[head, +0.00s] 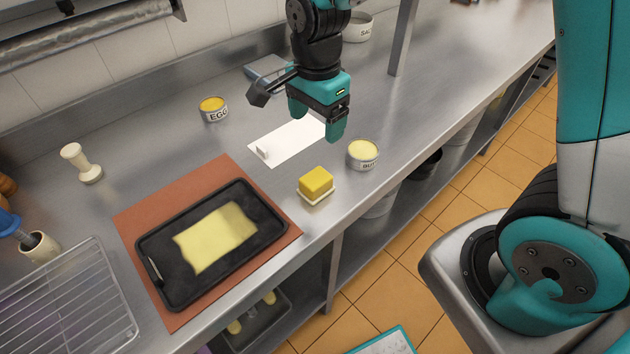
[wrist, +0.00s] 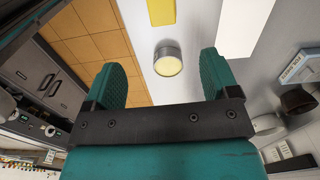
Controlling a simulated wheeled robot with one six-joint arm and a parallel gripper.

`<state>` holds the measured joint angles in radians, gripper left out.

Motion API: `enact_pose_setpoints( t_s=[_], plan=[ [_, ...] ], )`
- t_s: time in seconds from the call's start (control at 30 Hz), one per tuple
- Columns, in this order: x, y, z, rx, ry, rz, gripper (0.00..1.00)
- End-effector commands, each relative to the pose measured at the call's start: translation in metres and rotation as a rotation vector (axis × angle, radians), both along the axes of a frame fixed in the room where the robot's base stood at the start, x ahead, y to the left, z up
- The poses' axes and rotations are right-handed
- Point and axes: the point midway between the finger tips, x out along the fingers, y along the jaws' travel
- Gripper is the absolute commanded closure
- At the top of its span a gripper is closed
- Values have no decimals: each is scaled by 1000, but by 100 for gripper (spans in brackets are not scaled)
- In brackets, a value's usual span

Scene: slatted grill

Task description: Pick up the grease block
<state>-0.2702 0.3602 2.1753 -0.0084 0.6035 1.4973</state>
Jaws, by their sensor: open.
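The grease block appears to be the yellow block (head: 316,181) on a small pale dish (head: 318,198), near the counter's front edge in the head view. In the wrist view a yellow shape, likely this block (wrist: 161,11), is cut off by the top edge. My gripper (head: 317,119) is open and empty above the counter, behind the block and apart from it. In the wrist view its two green fingers (wrist: 162,72) are spread wide. A round tin with pale yellow contents (wrist: 167,64) shows between them, below; it stands right of the block in the head view (head: 363,155).
A black tray with a yellow sheet (head: 165,287) lies on a brown mat (head: 133,217) left of the block. A white card (head: 295,143) lies behind it. An egg tin (head: 213,110), a pale stamp-like tool (head: 85,165) and a wire rack (head: 75,310) stand further left.

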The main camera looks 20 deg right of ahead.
Motion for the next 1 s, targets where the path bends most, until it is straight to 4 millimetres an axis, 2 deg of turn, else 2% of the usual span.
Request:
enact_pose_setpoints(
  t_s=[0.17, 0.4, 0.53, 0.67, 0.87, 1.0],
  plan=[
    [2, -1, -26, -11, 7, -42, 19],
    [1, 1, -81, -10, 8, -36, 19],
    [1, 1, -105, -10, 6, -36, 19],
    [2, 1, -119, -8, 3, -35, 19],
    [2, 1, -130, -9, 4, -35, 19],
    [2, 0, -146, -8, 6, -35, 19]
  ],
)
